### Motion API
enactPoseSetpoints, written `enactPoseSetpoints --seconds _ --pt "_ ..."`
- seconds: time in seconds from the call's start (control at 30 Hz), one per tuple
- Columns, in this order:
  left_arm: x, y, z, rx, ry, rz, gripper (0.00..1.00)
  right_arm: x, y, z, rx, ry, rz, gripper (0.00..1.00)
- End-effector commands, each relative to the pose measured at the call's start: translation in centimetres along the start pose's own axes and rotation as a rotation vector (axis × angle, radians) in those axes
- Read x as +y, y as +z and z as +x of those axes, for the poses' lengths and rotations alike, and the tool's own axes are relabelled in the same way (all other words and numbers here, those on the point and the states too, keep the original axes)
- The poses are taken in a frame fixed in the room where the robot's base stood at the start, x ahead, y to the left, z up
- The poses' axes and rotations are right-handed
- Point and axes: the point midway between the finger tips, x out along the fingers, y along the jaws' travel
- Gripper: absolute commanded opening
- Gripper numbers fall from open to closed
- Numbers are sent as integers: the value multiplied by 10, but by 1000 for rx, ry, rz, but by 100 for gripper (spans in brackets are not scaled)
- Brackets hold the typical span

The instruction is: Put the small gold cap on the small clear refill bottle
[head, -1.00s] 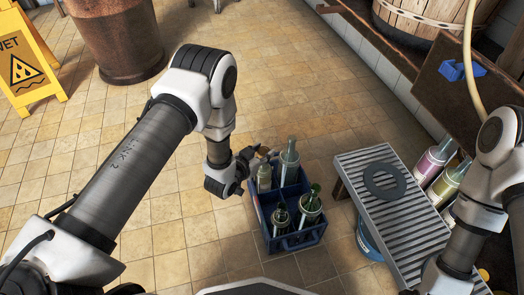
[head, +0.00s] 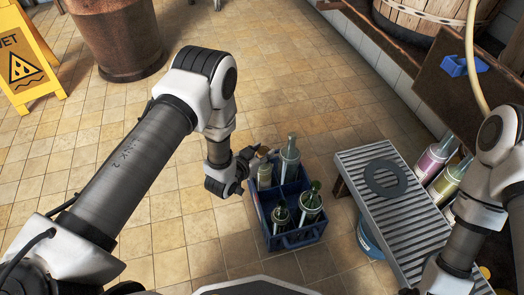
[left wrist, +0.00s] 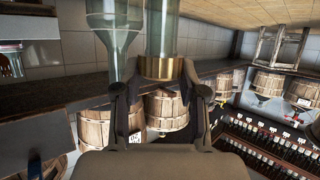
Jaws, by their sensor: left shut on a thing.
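The small clear refill bottle (head: 264,178) stands upright in the back left compartment of a blue crate (head: 293,241). My left gripper (head: 250,158) is at the top of this bottle, coming from the left. It is shut on the small gold cap. In the left wrist view the gold cap (left wrist: 161,68) sits between the fingertips, in line with the end of a clear glass bottle (left wrist: 161,28). The cap appears to meet the glass, but I cannot tell whether it is seated. My right gripper is out of view.
A larger clear bottle (head: 289,160) stands right beside the small one. Two dark green-necked bottles (head: 311,203) fill the front of the crate. A slatted bench (head: 400,215) with a dark ring (head: 386,178) stands to the right.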

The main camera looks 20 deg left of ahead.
Motion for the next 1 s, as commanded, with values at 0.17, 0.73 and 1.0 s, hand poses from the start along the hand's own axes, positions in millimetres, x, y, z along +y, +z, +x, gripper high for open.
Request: enactPoseSetpoints --seconds 0.17,0.73,1.0 --pt "0 0 0 0 0 0 71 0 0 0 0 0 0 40" --pt "0 1 -59 -5 -2 -3 71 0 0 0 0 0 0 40" --pt "0 1 -114 -2 0 -1 71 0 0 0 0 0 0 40"
